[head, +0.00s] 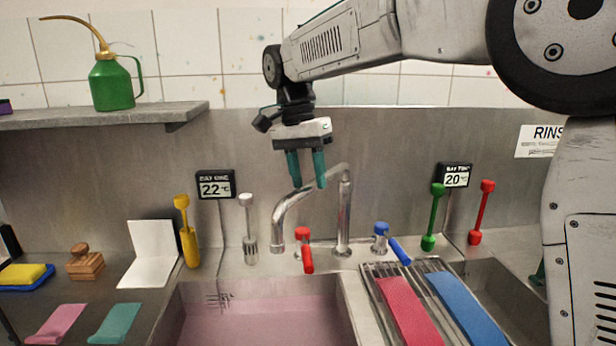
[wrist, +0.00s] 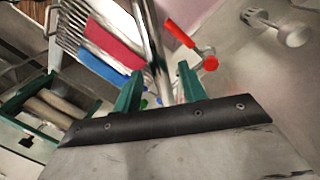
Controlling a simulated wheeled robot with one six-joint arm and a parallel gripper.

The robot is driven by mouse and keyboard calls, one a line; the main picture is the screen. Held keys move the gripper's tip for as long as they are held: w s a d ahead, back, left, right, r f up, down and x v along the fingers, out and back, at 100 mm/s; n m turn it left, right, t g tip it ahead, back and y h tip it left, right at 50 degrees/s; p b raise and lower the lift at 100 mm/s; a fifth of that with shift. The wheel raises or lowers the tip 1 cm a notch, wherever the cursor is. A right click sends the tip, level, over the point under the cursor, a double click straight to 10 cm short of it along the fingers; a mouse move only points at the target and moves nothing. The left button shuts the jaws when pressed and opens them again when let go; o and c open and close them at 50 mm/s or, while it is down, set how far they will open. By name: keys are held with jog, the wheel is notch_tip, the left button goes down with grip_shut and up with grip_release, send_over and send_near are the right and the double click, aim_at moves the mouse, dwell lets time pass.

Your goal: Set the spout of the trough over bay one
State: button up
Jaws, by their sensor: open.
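The spout (head: 300,197) is a bent chrome pipe rising from the back ledge. It arches left, its mouth pointing down near the back rim of bay one (head: 255,312), the left basin with pinkish liquid. I cannot tell whether the mouth is over the basin or the ledge. My gripper (head: 306,168) is open and points down at the top of the spout, its right teal finger overlapping the pipe in the head view. In the wrist view, the spout (wrist: 150,40) shows between the fingers of my gripper (wrist: 159,72); contact is unclear.
A red tap lever (head: 305,255) and a blue tap lever (head: 396,248) flank the spout's base. A rack (head: 375,285) holding red and blue cloth strips lies right of bay one.

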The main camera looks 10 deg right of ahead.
notch_tip(320, 180, up, 7)
jog(key=a, duration=0.1)
jog(key=shift+w, duration=0.4)
jog(key=shift+r, duration=0.1)
jog(key=s+d+f+n+t+y, duration=0.1)
jog(key=s+d+f+n, duration=0.25)
jog(key=s+d, duration=1.25)
jog(key=s+d+f+n+t, duration=0.1)
jog(key=s+d+f+n, duration=0.1)
jog(key=s+f, duration=0.4)
jog(key=s+d+f+n, duration=0.2)
jog(key=s+d+f, duration=0.1)
jog(key=s+f, duration=0.4)
jog(key=s, duration=0.3)
jog(key=shift+s+d+t+y, duration=0.15)
jog(key=shift+s+t+y, duration=0.2)
jog(key=shift+t+y, duration=0.05)
jog(key=shift+f, duration=0.1)
